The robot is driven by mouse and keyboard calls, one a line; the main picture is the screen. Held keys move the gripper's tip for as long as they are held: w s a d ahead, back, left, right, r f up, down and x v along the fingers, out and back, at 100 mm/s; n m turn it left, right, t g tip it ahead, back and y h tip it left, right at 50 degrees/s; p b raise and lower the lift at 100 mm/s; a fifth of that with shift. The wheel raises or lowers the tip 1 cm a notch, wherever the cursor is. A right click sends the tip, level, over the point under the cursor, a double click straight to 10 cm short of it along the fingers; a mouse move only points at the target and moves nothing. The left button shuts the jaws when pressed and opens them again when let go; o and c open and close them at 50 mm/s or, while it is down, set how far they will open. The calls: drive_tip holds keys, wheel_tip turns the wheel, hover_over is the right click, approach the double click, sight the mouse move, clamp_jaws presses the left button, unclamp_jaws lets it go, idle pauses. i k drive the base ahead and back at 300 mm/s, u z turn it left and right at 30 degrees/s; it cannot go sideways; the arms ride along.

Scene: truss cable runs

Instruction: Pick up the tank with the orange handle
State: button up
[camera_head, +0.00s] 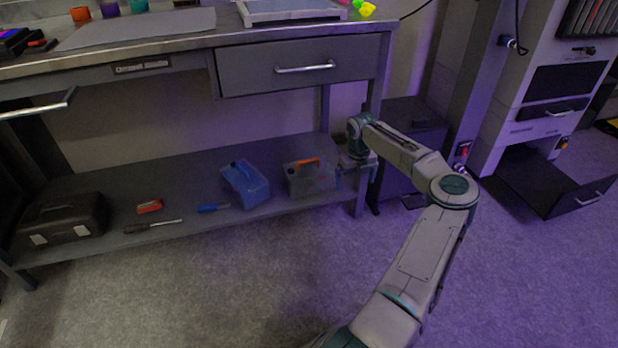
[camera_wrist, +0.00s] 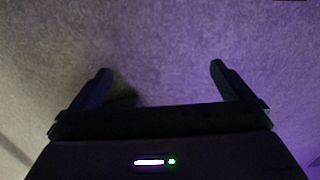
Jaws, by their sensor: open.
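The tank (camera_head: 312,182) is a grey box with an orange handle on top. In the head view it stands on the lower shelf of the workbench, near the right end. My gripper (camera_head: 350,172) is at the shelf's right end, just right of the tank and close to it; whether they touch I cannot tell. In the wrist view my gripper (camera_wrist: 160,68) is open, with its two fingers wide apart and only floor between and beyond them. The tank does not show in the wrist view.
A blue container (camera_head: 245,185) stands left of the tank on the shelf (camera_head: 185,180). Further left are a blue-handled tool (camera_head: 213,208), a red item (camera_head: 149,206), a screwdriver (camera_head: 150,226) and a black case (camera_head: 62,220). A bench leg (camera_head: 361,195) stands beside my gripper. The floor in front is clear.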

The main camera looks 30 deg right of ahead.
sight(303, 178)
drive_tip(key=u, duration=0.05)
drive_tip(key=i, duration=1)
drive_tip(key=z, duration=0.05)
